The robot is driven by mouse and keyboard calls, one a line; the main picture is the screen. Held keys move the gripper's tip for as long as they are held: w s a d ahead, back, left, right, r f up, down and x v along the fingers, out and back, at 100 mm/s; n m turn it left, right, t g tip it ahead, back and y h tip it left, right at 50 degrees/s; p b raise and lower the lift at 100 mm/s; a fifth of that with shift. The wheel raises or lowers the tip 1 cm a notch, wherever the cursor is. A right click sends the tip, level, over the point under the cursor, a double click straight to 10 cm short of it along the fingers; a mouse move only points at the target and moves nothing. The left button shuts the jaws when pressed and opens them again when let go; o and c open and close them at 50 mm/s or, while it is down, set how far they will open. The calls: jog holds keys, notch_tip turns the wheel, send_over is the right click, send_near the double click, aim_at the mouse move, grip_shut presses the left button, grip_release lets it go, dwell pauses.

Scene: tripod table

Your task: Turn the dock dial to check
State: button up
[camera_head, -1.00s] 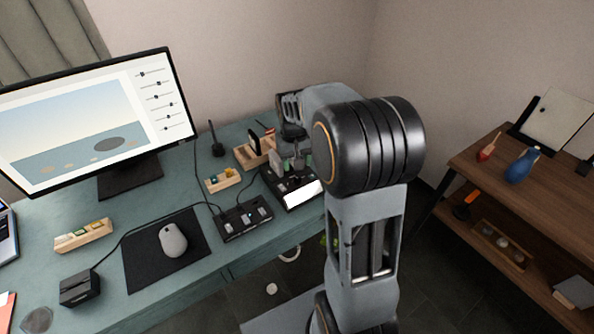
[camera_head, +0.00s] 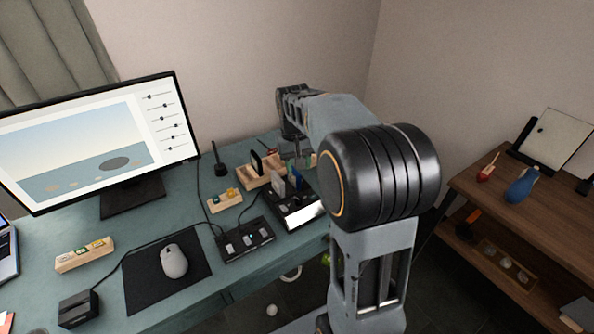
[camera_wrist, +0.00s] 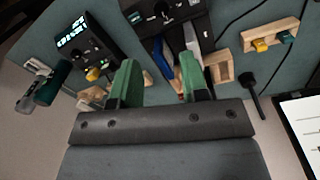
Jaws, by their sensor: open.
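My gripper (camera_wrist: 159,62) is open, its two green fingers apart in the wrist view. A blue card and a pale card stand beyond and between the fingertips; I cannot tell whether they touch. A black dock box (camera_wrist: 168,14) with a small round control lies past the fingers at the top of the wrist view. A second black unit (camera_wrist: 85,42) with a lit display and knobs is left of it. Neither dial's setting is legible. In the head view a black dock (camera_head: 290,207) with a bright white panel lies left of my arm, which hides part of the table there.
A wooden holder (camera_head: 252,180) and a small wooden tray (camera_head: 225,201) stand beside the dock. A black switch box (camera_head: 245,242) with a cable is in front. A thin black stand (camera_head: 219,160) rises behind. A monitor (camera_head: 95,140) and mouse (camera_head: 174,261) are left.

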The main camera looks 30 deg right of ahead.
aim_at(299, 200)
jog(key=shift+s+d+r+p, duration=0.1)
jog(key=shift+d+r+p, duration=0.1)
jog(key=shift+r+p, duration=0.3)
jog(key=shift+s+d+r+p, duration=0.1)
jog(key=shift+d+r+p, duration=0.1)
jog(key=shift+r+p, duration=0.3)
notch_tip(299, 200, down, 16)
jog(key=n+y+p, duration=0.1)
jog(key=n+p, duration=0.2)
jog(key=n, duration=0.4)
jog(key=shift+w+a, duration=0.1)
jog(key=shift+w, duration=0.05)
jog(key=shift+c, duration=0.4)
jog(key=c, duration=0.6)
